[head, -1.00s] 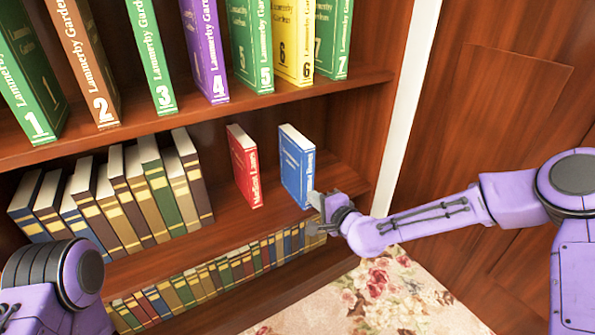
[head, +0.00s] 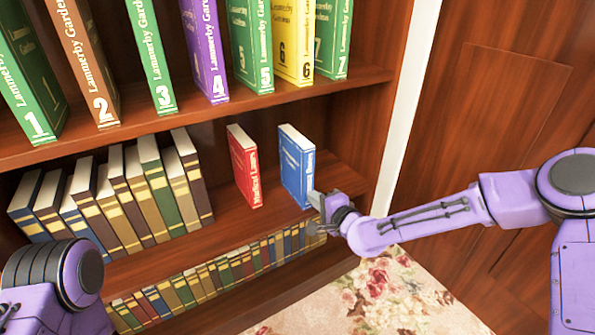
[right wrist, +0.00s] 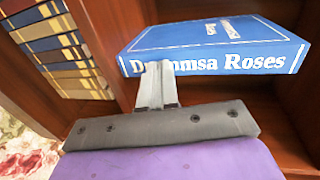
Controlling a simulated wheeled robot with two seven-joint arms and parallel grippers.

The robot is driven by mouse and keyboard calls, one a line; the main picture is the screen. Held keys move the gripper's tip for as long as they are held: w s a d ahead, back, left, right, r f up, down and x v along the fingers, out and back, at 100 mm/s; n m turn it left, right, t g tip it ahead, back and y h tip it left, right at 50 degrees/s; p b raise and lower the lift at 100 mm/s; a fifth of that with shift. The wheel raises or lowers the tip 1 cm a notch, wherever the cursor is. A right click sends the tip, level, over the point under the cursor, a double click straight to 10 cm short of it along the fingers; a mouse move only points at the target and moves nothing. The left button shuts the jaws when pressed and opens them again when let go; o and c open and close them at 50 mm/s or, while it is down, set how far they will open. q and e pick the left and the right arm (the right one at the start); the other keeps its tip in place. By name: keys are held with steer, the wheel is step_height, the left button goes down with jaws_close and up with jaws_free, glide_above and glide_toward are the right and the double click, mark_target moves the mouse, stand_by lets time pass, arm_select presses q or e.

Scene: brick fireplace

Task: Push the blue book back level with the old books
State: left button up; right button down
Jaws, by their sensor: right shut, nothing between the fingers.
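The blue book (head: 296,168) stands upright on the middle shelf, right of the red book (head: 242,165). In the right wrist view the blue book (right wrist: 220,45) shows its spine lettering close to my fingers. My right gripper (head: 317,199) is shut and empty, its tips at the lower part of the blue book's spine. In the right wrist view my fingertips (right wrist: 156,68) overlap the spine's edge and look to be touching it. The old books (head: 120,200) stand in a row at the left of the same shelf. My left gripper is out of view; only part of that arm shows.
Numbered large volumes (head: 210,50) fill the shelf above. A row of small books (head: 220,278) stands on the shelf below. The shelf's right side wall is close to my right gripper. A flowered rug (head: 385,295) lies on the floor.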

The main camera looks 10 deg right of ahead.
mark_target(307, 188)
steer(key=shift+r+b+x, duration=0.15)
steer(key=shift+r+x, duration=0.1)
steer(key=shift+x, duration=0.75)
steer(key=shift+r+b+x, duration=0.15)
steer(key=shift+r+x, duration=0.05)
steer(key=shift+x, duration=0.75)
steer(key=shift+w+a, duration=0.1)
steer(key=shift+w, duration=0.1)
steer(key=shift+r+b+x, duration=0.15)
steer(key=shift+r+x, duration=0.05)
steer(key=shift+x, duration=0.6)
steer(key=shift+r+b+x, duration=0.15)
steer(key=shift+r+x, duration=0.05)
steer(key=shift+x, duration=0.65)
steer(key=shift+f+p+v, duration=0.1)
steer(key=shift+p+v, duration=0.15)
steer(key=shift+v, duration=0.45)
steer(key=shift+f+p+v, duration=0.15)
steer(key=shift+p+v, duration=0.1)
steer(key=shift+v, duration=0.5)
steer(key=f+p+v, duration=0.1)
steer(key=v, duration=0.6)
steer(key=shift+f+p, duration=0.35)
steer(key=shift+s, duration=0.1)
